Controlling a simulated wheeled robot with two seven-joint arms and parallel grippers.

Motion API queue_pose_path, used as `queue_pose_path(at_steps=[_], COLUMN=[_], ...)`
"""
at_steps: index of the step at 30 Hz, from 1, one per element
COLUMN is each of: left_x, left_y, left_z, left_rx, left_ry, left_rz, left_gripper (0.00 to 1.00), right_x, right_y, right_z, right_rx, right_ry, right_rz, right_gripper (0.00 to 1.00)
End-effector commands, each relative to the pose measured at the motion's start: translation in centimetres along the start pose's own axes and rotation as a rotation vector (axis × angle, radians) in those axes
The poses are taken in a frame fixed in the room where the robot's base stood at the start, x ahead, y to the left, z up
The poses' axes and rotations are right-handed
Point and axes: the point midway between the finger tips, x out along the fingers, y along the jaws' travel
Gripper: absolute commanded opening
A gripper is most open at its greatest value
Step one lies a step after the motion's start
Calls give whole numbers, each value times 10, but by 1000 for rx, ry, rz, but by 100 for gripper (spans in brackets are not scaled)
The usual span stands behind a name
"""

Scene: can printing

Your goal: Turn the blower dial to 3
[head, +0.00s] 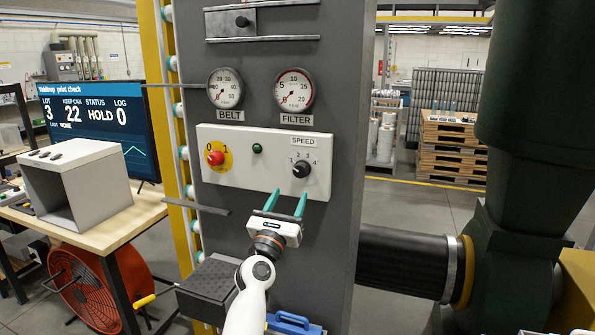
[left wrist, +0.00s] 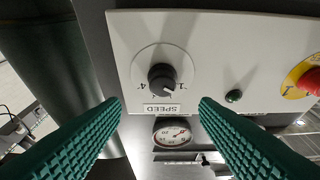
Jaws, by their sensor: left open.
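The speed dial (head: 302,169) is a black knob on a white control panel (head: 262,180), under a SPEED label, with small numbers around its top. In the left wrist view the dial (left wrist: 162,77) appears upside down, with 4 on the left and 1 on the right. Its pointer seems to face near 1, though this is small. My left gripper (head: 287,200) is open with green fingers, just below the dial and apart from it. In the left wrist view the fingertips (left wrist: 160,103) are spread wide with nothing between them. My right gripper is not in view.
A red switch (head: 215,157) on a yellow plate and a green button (head: 257,148) share the panel. BELT (head: 225,88) and FILTER (head: 294,89) gauges sit above. A monitor (head: 98,125) and grey box (head: 78,185) stand left. A black duct (head: 405,260) runs right.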

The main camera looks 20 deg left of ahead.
Motion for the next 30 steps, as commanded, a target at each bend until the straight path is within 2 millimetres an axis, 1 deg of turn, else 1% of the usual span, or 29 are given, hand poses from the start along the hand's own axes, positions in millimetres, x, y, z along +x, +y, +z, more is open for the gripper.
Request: queue_pose_path(at_steps=[1, 6, 9, 12, 15, 18, 26, 27, 29, 30], left_x=[13, 48, 64, 75, 83, 86, 87, 87, 87, 87], left_y=[0, 0, 0, 1, 0, 0, 0, 0, 0, 0], left_z=[-3, -2, -1, 0, 0, 1, 1, 1, 1, 1], left_rx=[4, 7, 6, 4, 5, 5, 4, 4, 4, 4], left_ry=[1, -1, -2, -1, -2, -2, -2, -2, -2, -2], left_rz=[3, 3, 2, 3, 2, 0, 0, 0, 0, 0], left_gripper=[56, 56, 56, 56, 56, 56, 56, 52, 42, 36], right_x=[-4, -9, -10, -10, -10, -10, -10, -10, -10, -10], right_y=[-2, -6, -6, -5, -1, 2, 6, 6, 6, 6], right_z=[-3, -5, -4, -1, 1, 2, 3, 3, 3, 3], right_rx=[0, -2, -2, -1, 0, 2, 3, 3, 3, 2], right_ry=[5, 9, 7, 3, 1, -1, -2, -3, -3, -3], right_rz=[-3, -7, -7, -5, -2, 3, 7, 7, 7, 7], right_gripper=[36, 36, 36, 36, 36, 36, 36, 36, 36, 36])
